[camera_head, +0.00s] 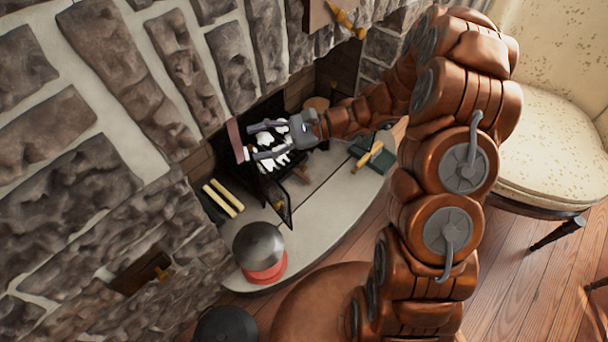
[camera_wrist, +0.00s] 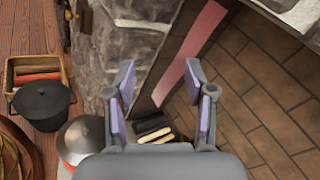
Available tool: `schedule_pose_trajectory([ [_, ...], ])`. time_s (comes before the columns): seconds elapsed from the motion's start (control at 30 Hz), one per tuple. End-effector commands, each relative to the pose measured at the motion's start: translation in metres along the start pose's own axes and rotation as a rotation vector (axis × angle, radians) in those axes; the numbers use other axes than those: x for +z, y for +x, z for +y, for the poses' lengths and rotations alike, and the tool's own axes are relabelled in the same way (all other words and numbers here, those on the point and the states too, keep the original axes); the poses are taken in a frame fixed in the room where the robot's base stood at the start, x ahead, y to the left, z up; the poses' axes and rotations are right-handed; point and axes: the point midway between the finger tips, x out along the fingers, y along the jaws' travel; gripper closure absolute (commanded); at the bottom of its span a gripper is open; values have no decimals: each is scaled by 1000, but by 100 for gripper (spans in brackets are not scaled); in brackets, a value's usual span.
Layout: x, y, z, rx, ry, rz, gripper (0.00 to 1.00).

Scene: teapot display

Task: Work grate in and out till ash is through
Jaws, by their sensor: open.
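My gripper (camera_head: 247,142) is open, its two fingers pointing left at the fireplace opening. A dark grate (camera_head: 270,172) with white pieces on it lies just below and behind the fingers, partly hidden by them. A pinkish-red bar (camera_head: 235,140) stands right by the fingertips; I cannot tell whether they touch it. In the wrist view my gripper (camera_wrist: 164,76) shows spread purple finger pads with nothing held between them. The pinkish bar (camera_wrist: 190,55) runs upright beyond the right finger there. No separate grate handle or ash can be made out clearly.
A small dark door (camera_head: 288,207) stands open before the grate. Yellow sticks (camera_head: 223,199) lie left of it, and a grey domed pot with a red base (camera_head: 259,246) stands on the hearth. A green box (camera_head: 373,158) lies right. A cream chair (camera_head: 545,150) stands far right.

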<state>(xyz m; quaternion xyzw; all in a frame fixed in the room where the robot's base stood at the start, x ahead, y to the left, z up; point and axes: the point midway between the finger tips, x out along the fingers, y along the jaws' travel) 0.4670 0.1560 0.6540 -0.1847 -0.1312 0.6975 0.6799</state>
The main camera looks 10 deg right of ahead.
Motion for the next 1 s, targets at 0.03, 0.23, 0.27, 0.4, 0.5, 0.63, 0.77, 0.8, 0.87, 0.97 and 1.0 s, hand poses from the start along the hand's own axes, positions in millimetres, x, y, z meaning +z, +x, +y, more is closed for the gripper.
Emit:
schedule_pose_trajectory([
  [0.03, -27, -3, 1, -45, 26, -5, 46],
  [0.23, -101, -20, -10, -222, 105, -11, 46],
  [0.27, -113, -23, -11, -248, 119, -12, 46],
  [0.4, -168, -40, -13, -373, 177, -7, 46],
  [0.5, -208, -53, -11, -461, 216, 1, 46],
  [0.63, -263, -74, -4, -577, 268, 19, 46],
  [0.77, -320, -96, 8, -689, 317, 45, 46],
  [0.8, -337, -103, 14, -723, 333, 55, 46],
  [0.87, -363, -113, 22, -772, 357, 70, 46],
  [0.97, -401, -129, 37, -848, 392, 95, 46],
  [1.0, -415, -136, 43, -875, 405, 105, 46],
])
